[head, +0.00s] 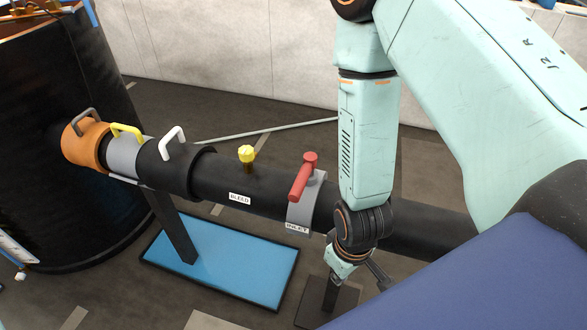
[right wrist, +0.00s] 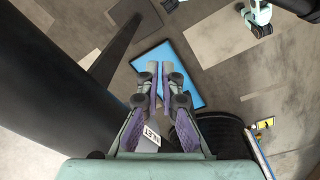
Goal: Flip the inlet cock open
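The inlet cock's red lever (head: 301,178) stands on a grey collar (head: 318,192) around the black pipe (head: 265,190). The lever lies across the pipe. My right gripper (head: 382,276) hangs to the right of the lever, on the near side of the pipe, apart from the lever. In the right wrist view its purple-padded fingers (right wrist: 159,75) are together with nothing seen between them. The lever is not visible there. My left gripper is not in view.
A yellow knob (head: 247,153) marked BLEED stands left of the lever. Further left are white (head: 173,138), yellow (head: 126,131) and grey (head: 84,117) handles. A large black tank (head: 60,190) stands at left. A blue mat (head: 225,262) lies below the pipe.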

